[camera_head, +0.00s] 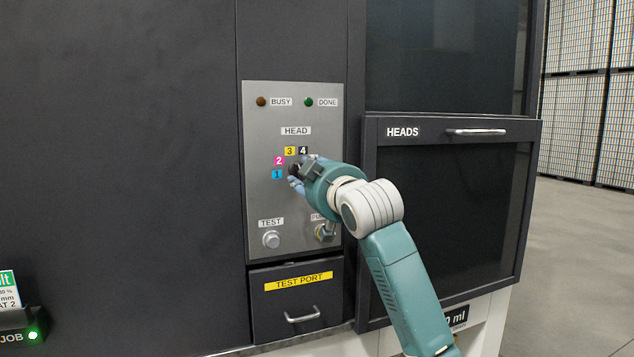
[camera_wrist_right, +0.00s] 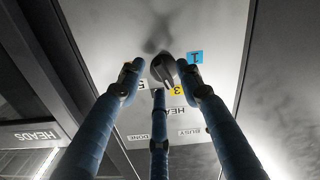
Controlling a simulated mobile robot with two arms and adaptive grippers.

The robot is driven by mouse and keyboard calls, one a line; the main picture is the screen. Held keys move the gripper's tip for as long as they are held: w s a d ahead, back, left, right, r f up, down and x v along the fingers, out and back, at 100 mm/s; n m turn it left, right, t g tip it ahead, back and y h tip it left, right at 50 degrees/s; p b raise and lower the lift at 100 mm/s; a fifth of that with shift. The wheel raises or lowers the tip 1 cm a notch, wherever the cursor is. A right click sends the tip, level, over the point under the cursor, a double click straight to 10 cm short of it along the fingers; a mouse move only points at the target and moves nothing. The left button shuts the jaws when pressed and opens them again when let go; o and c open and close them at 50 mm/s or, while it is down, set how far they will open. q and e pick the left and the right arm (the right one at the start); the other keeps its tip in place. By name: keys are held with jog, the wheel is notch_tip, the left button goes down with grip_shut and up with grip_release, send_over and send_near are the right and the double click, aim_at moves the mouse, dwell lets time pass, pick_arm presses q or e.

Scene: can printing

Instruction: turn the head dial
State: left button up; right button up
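The head dial (camera_wrist_right: 163,70) is a dark grey knob on the grey control panel (camera_head: 260,215), under the HEAD label (camera_head: 296,131). Numbered labels ring it, such as the blue 1 (camera_head: 277,174) and yellow 3 (camera_head: 290,151). Its ridge seems to point toward the 3 in the wrist view, but I cannot be sure. My right gripper (camera_wrist_right: 160,76) is at the dial, its three blue fingers around it. They look spread, with a gap at the left finger; contact at the right finger is unclear. In the head view my right gripper (camera_head: 297,172) hides most of the dial. My left gripper is out of view.
A TEST PORT drawer (camera_head: 298,312) lies under the panel. The HEADS door (camera_head: 450,215) stands out at the right, behind my right arm. Open floor lies at far right.

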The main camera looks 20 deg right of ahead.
jog(key=s, duration=1.1)
jog(key=shift+d, duration=0.25)
jog(key=shift+w+f, duration=0.1)
